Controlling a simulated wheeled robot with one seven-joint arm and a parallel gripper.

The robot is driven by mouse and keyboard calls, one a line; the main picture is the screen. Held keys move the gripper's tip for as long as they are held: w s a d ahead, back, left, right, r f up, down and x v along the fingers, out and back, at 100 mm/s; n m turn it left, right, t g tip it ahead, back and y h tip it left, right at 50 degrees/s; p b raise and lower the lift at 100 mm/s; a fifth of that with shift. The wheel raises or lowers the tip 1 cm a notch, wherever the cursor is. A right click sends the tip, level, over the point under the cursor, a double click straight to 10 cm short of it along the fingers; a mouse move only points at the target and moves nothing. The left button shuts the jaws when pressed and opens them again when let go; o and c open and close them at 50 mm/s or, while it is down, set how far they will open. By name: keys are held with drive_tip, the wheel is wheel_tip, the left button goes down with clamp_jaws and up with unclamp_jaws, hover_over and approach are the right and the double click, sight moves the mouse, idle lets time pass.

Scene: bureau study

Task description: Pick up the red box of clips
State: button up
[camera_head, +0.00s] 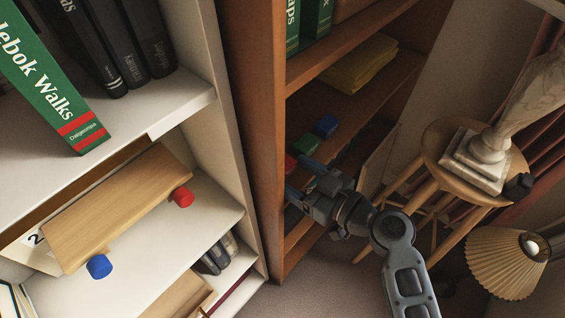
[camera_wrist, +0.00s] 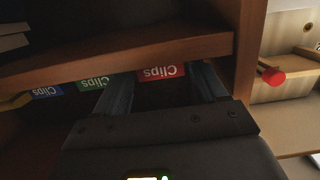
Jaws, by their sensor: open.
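The red box of clips (camera_wrist: 161,72) shows in the wrist view with its white "Clips" label upside down. It lies between the two fingers of my gripper (camera_wrist: 161,77) in the picture, with a gap on each side. The gripper is open and empty; how deep the fingers reach past the box face I cannot tell. In the head view the red box (camera_head: 290,163) is on a shelf of the brown bookcase, partly hidden, just beyond my gripper (camera_head: 294,176).
A green clips box (camera_head: 305,143) and a blue one (camera_head: 326,125) stand in a row beside it. A brown shelf board (camera_wrist: 120,55) and an upright panel (camera_wrist: 248,50) are close to the fingers. A stool (camera_head: 440,150) bears a marble statue (camera_head: 490,150); a pleated lamp (camera_head: 505,262) is nearby.

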drive_tip(key=shift+x, duration=1.25)
drive_tip(key=shift+c, duration=0.5)
drive_tip(key=c, duration=0.6)
drive_tip(key=shift+c, duration=0.2)
drive_tip(key=shift+r, duration=0.15)
